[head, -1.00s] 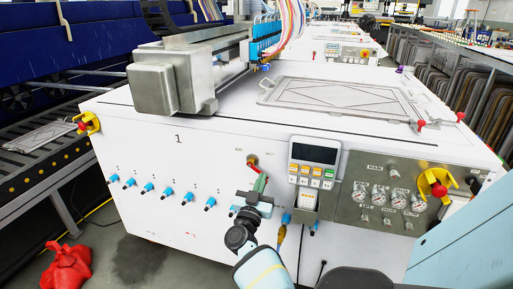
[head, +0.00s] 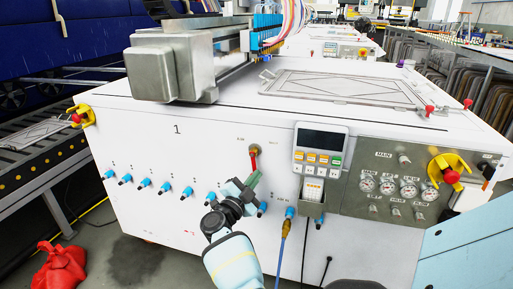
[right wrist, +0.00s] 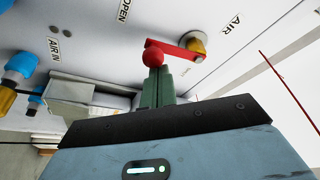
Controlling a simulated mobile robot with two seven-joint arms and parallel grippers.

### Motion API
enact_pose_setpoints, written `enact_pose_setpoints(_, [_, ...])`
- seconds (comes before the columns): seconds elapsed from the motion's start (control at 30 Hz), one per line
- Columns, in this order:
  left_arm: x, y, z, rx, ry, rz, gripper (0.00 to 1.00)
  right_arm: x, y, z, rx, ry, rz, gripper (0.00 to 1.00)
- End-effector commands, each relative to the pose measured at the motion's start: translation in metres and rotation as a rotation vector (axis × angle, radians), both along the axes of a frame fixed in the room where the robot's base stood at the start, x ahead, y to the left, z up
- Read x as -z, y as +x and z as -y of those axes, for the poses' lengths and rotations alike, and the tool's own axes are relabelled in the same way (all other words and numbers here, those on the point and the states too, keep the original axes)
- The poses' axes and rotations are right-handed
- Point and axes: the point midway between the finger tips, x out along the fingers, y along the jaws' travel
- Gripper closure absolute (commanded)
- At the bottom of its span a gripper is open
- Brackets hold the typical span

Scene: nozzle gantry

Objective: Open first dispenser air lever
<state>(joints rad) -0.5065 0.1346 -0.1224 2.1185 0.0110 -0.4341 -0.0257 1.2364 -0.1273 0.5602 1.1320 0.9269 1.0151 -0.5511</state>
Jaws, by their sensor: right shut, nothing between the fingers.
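The red air lever (head: 254,162) hangs from its brass valve on the white front panel of machine 1, pointing roughly downward in the head view. In the right wrist view, the lever's arm (right wrist: 176,51) runs from the brass fitting to a red ball knob (right wrist: 153,57). My right gripper (head: 251,182) is at the lever's lower end, shut and empty. Its green fingers (right wrist: 155,82) overlap the knob in the right wrist view; I cannot tell whether they touch it. An "OPEN" label (right wrist: 123,10) is on the panel. My left gripper is not in view.
A keypad controller (head: 319,148) and a gauge panel (head: 400,185) are right of the lever. Several blue fittings (head: 165,187) line the panel to the left. A blue hose (head: 282,250) hangs below. A red bag (head: 66,272) lies on the floor.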

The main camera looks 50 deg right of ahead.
Motion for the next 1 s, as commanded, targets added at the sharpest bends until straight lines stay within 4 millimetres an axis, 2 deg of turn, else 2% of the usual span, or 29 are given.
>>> enact_pose_setpoints(0.33, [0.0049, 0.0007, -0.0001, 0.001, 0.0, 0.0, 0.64, 0.0022, 0.007, -0.0032, -0.002, 0.005, 0.01, 1.0])
enact_pose_setpoints(1.0, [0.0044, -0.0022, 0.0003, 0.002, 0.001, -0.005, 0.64, 0.0005, 0.0071, -0.0032, -0.003, 0.005, 0.008, 1.0])
